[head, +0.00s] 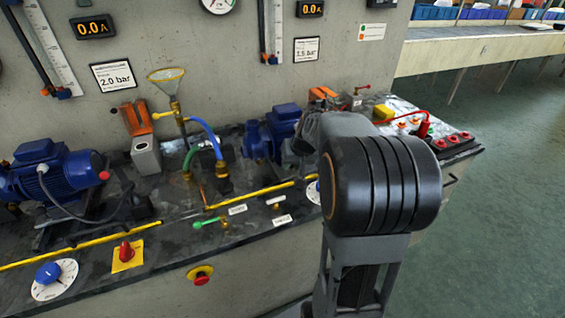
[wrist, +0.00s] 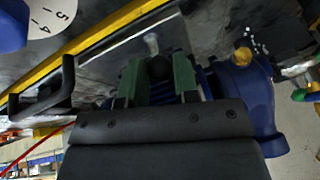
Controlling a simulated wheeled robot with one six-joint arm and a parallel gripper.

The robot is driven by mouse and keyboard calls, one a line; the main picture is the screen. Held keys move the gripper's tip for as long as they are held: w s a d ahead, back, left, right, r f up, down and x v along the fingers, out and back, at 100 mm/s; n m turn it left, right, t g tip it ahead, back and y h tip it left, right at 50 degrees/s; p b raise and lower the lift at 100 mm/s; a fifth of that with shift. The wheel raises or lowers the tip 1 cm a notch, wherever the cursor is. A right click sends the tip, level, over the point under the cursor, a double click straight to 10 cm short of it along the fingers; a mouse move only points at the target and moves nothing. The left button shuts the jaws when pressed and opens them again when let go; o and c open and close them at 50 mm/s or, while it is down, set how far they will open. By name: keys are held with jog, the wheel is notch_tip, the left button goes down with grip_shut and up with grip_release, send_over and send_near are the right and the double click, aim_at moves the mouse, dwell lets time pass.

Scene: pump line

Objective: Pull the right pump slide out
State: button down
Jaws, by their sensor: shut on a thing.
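The right pump (head: 272,133) is blue and stands at the back of the bench, partly behind my arm in the head view. In the wrist view its blue body (wrist: 252,100) shows at the right, with a brass cap on top. My gripper (wrist: 157,72) has green fingers, shut on a dark round knob (wrist: 160,68) with a pale stem. The knob appears to be the slide's handle; the slide itself is mostly hidden, so I cannot tell how far out it is. In the head view my arm hides the gripper and knob.
A yellow strip (wrist: 95,45) and a black handle (wrist: 45,92) lie left of the fingers. The left pump (head: 48,170), a funnel (head: 166,75) with hoses, and a red-socketed box (head: 453,142) crowd the bench. Open floor (head: 500,190) is at the right.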

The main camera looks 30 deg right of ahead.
jog(key=shift+s+f, duration=0.1)
jog(key=shift+s, duration=0.05)
jog(key=c, duration=1.3)
grip_release()
jog(key=shift+o, duration=1)
jog(key=shift+s, duration=0.2)
jog(key=shift+o, duration=1.1)
jog(key=shift+w, duration=0.1)
jog(key=shift+r, duration=0.55)
jog(key=a+p+v, duration=0.1)
jog(key=p+v, duration=0.1)
jog(key=v, duration=1.1)
jog(key=shift+d, duration=0.5)
jog(key=shift+f, duration=0.1)
